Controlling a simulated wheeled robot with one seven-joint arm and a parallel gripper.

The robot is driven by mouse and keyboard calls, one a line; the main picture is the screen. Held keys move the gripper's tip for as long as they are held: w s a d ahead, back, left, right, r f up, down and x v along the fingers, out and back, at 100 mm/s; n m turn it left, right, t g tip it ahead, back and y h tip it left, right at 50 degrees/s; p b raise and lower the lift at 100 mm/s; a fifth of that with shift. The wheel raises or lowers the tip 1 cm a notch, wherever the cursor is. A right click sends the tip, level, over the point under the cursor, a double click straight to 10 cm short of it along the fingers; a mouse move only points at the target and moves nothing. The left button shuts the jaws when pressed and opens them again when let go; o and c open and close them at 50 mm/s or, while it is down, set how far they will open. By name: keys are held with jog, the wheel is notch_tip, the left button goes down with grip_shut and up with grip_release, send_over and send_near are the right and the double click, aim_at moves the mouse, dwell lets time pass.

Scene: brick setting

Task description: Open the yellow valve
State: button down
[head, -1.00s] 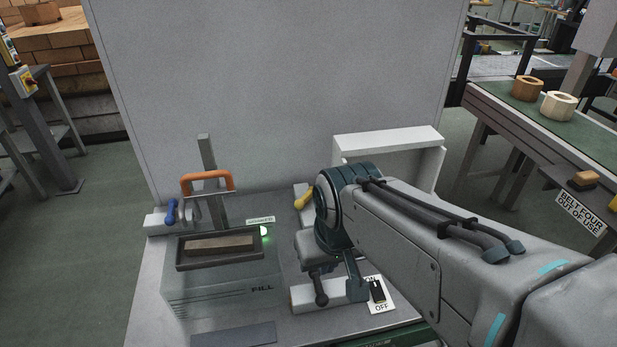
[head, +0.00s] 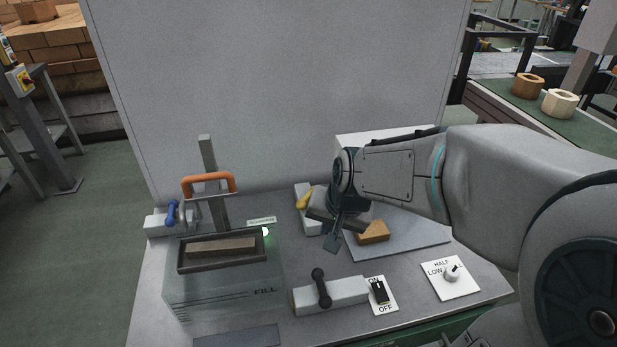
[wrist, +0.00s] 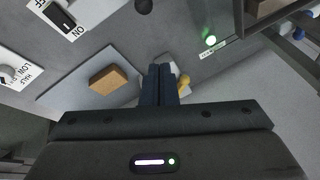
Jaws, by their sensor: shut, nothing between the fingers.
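The yellow valve handle (head: 304,197) sits on a pale block (head: 303,215) at the back of the bench, just left of my gripper. In the wrist view the yellow handle (wrist: 184,82) shows at the right side of my fingers, partly hidden behind them. My gripper (head: 333,246) points down to the right of the valve and in front of it. Its two fingers (wrist: 158,70) are together, with nothing between them. I cannot tell whether a finger touches the handle.
A brown brick (head: 374,232) lies on a grey plate (head: 415,240) to the right. A black lever (head: 321,289), an ON/OFF switch (head: 380,292) and a dial (head: 451,274) are in front. A blue handle (head: 172,212) and a FILL box (head: 220,290) with an orange-handled press (head: 208,182) stand left.

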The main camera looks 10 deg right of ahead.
aim_at(308, 198)
jog(key=w+d+f+m+t+h, duration=0.1)
jog(key=w+d+f+m, duration=0.1)
jog(key=w, duration=0.5)
jog(key=w+d+f+m+t+h, duration=0.1)
jog(key=w+f+m, duration=0.3)
jog(key=w, duration=0.4)
jog(key=shift+w+d+m+t+h, duration=0.15)
jog(key=shift+d+m+t+h, duration=0.25)
jog(key=shift+d+m+h, duration=0.25)
jog(key=shift+f, duration=0.2)
jog(key=b+x, duration=0.2)
jog(key=x, duration=0.7)
jog(key=shift+w+f+b, duration=0.1)
jog(key=shift+b, duration=0.25)
jog(key=w, duration=0.1)
jog(key=w+a+p, duration=0.1)
jog(key=w, duration=0.1)
jog(key=shift+f, duration=0.15)
jog(key=shift+w+a, duration=0.2)
jog(key=shift+w, duration=0.4)
jog(key=shift+d+f, duration=0.1)
jog(key=shift+d, duration=0.1)
